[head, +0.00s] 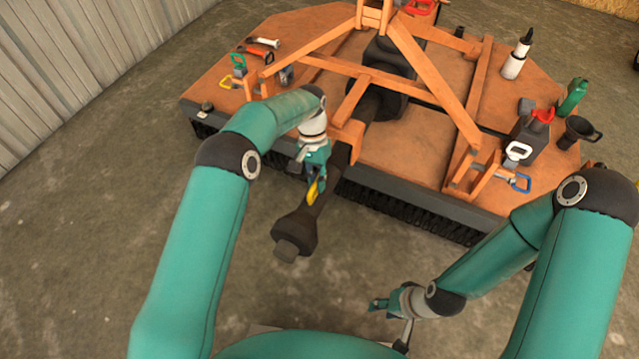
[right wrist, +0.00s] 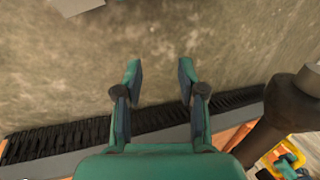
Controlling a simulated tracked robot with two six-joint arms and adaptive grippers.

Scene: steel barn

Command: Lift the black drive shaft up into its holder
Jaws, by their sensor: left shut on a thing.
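The black drive shaft (head: 332,180) runs from the middle of the orange machine down toward me. Its thick free end (head: 293,235) hangs out past the brush edge, above the floor. My left gripper (head: 314,182) is shut at the shaft's left side, on a yellow grip (head: 316,190) that appears to belong to the shaft. An orange bracket (head: 347,134), which may be the holder, sits by the shaft farther up. My right gripper (right wrist: 160,75) is open and empty over the floor, and in the head view it is at the lower middle (head: 378,304). The shaft also shows in the right wrist view (right wrist: 285,110).
The orange deck (head: 400,150) has a black brush (head: 400,212) along its front edge. Frame beams rise above the deck. The concrete floor in front is clear.

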